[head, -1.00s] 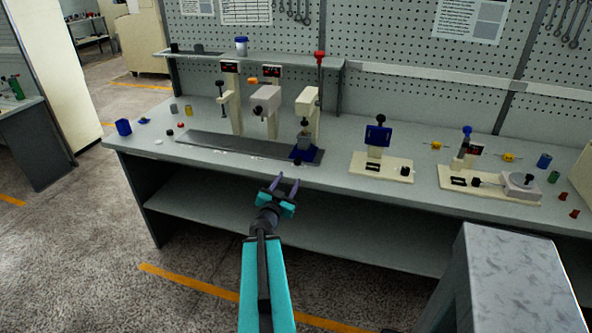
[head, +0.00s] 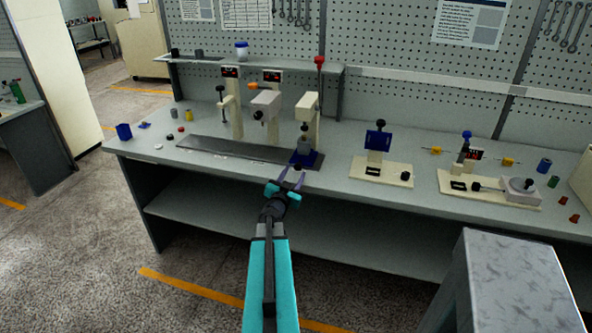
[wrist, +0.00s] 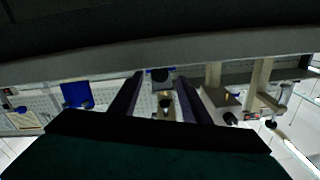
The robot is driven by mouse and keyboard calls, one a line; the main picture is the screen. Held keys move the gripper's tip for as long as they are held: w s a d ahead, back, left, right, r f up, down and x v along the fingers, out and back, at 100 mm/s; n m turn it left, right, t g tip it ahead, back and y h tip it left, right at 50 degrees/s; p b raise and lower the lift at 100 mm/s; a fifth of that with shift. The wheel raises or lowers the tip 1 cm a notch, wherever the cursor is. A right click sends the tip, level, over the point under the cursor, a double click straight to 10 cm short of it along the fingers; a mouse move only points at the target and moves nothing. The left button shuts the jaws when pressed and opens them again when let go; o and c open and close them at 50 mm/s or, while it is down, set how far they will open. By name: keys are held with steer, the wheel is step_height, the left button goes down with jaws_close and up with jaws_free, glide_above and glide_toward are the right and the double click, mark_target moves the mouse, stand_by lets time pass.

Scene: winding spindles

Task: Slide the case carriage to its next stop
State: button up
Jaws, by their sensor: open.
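The blue case carriage (head: 312,161) sits at the right end of a long dark rail (head: 225,148) on the bench, under the rightmost of three cream stations. A grey block rests on the carriage, and a dark knob (head: 298,167) shows at its front. My gripper (head: 291,173) is open and empty, just in front of the carriage at the bench's front edge. Its fingers point toward the knob and look apart from it. In the wrist view, the dark knob with some blue (wrist: 160,74) shows between the two finger tips (wrist: 160,82).
Three cream stations stand along the rail: left (head: 235,115), middle (head: 266,105) and right (head: 306,106). Cream fixture plates (head: 362,172) lie to the right on the bench. A grey metal block (head: 515,265) stands at front right.

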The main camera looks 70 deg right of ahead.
mark_target(297, 168)
steer(key=shift+w+d+p, duration=0.1)
steer(key=shift+d+p, duration=0.25)
steer(key=shift+d, duration=1.65)
jaws_close()
steer(key=shift+a+f, duration=0.1)
steer(key=shift+a, duration=0.1)
steer(key=shift+d, duration=0.1)
